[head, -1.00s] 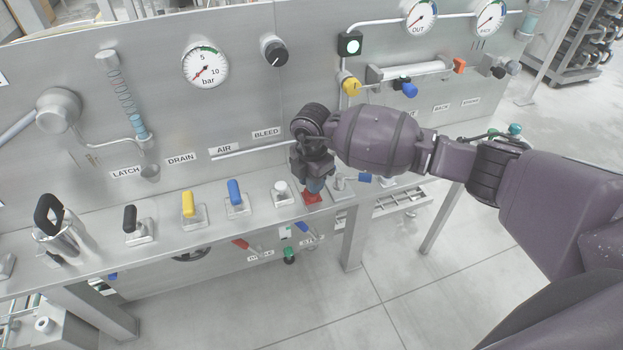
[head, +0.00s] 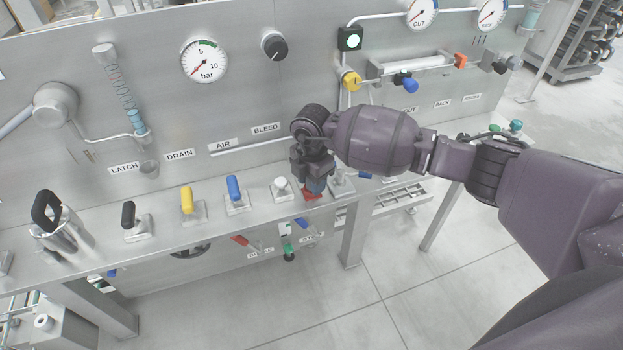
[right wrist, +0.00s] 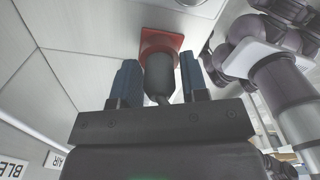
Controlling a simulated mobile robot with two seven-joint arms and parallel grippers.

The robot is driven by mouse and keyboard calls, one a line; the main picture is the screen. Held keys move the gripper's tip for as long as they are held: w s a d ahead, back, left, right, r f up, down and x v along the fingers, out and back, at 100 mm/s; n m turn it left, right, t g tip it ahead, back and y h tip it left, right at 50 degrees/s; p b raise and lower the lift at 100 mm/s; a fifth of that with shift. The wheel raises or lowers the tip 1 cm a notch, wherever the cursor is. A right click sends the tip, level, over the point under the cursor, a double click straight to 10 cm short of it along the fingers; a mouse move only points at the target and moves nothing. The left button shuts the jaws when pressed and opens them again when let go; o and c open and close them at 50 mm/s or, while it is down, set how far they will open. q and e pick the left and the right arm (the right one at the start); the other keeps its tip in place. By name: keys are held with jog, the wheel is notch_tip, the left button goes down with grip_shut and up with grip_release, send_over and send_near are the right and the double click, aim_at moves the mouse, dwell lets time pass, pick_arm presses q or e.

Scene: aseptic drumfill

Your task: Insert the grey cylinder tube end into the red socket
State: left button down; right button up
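The red socket (head: 311,197) is a small red square plate on the bench shelf below the panel. In the right wrist view the red socket (right wrist: 150,37) lies straight beyond my fingers. The grey cylinder tube end (right wrist: 159,72) stands at the red socket, its far end against or inside it; the exact depth is hidden. My right gripper (head: 317,184) is directly above the socket. In the right wrist view its blue fingers (right wrist: 158,64) are on both sides of the tube, with narrow gaps, so it looks open. My left gripper is not in view.
Blue (head: 234,188), yellow (head: 187,200) and black (head: 128,214) levers stand left on the shelf. The panel rises behind.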

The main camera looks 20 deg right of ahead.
jog(key=shift+o, duration=1.4)
jog(key=shift+r, duration=0.15)
